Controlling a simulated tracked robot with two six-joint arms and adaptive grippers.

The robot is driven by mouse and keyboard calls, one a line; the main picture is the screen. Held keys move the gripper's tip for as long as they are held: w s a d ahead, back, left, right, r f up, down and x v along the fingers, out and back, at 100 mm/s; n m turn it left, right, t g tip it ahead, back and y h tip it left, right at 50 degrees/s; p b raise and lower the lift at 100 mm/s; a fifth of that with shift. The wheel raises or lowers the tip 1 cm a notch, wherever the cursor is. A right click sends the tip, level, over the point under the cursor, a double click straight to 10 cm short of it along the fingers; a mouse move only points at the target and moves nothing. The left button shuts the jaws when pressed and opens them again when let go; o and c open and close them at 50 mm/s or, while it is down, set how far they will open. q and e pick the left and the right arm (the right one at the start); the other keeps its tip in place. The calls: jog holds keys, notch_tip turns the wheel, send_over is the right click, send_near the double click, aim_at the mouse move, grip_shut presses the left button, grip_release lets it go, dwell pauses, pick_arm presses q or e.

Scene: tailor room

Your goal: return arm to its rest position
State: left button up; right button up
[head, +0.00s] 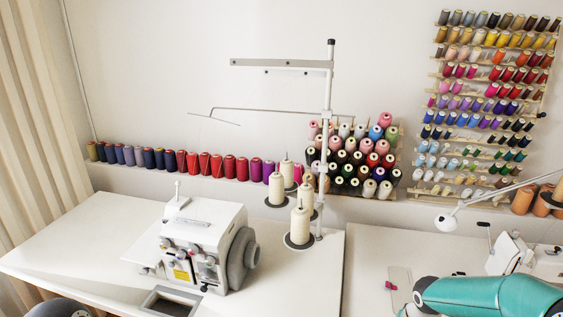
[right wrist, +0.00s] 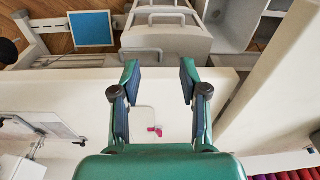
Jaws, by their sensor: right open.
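My right gripper (right wrist: 158,95) is open and empty in the right wrist view, with its green fingers and dark pads apart above a white table. The pink object also shows in the head view (head: 391,286). My left gripper is not in view.
A white overlock machine (head: 200,240) and thread cones (head: 300,223) stand on the left table (head: 75,247). A second sewing machine (head: 510,254) and a lamp (head: 447,222) are at the right. Spool racks (head: 490,100) hang behind. The right table's middle is mostly clear.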

jog(key=s+a+f+y, duration=0.2)
jog(key=s+a+f, duration=0.5)
jog(key=s, duration=0.3)
jog(key=s+a+f+y, duration=0.1)
jog(key=s+a+f, duration=0.6)
jog(key=s+a, duration=0.2)
jog(key=shift+s+a+f+g+y, duration=0.4)
jog(key=shift+s, duration=0.8)
